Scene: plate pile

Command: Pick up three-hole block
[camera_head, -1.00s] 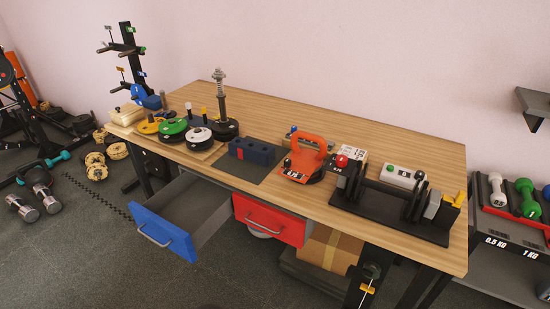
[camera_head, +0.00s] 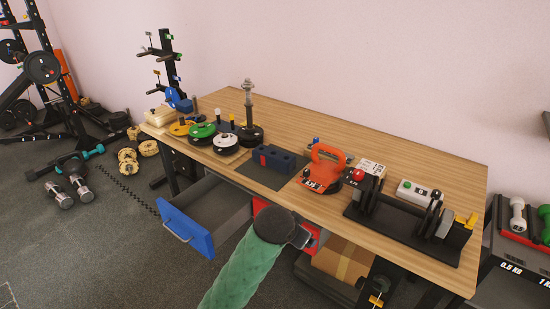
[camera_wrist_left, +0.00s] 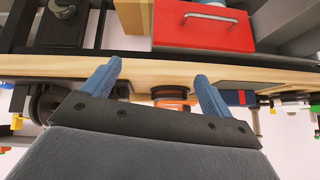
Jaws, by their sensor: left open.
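The three-hole block (camera_head: 278,158), dark navy with a red patch at its left, lies on a dark mat (camera_head: 250,177) near the table's front edge. In the left wrist view, part of the block (camera_wrist_left: 236,97) shows beyond the table edge, right of my fingers. My left gripper (camera_head: 301,237) is low in front of the red drawer, below the tabletop and apart from the block. In the left wrist view its two blue fingers (camera_wrist_left: 156,88) are spread with nothing between them. My right gripper is out of view.
The blue drawer (camera_head: 188,230) is pulled out at the left, and the red drawer (camera_head: 264,204) is partly hidden by my arm. An orange kettlebell-like tool (camera_head: 324,172) stands right of the block; weight plates (camera_head: 225,144) stand left. Bare wood lies behind the block.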

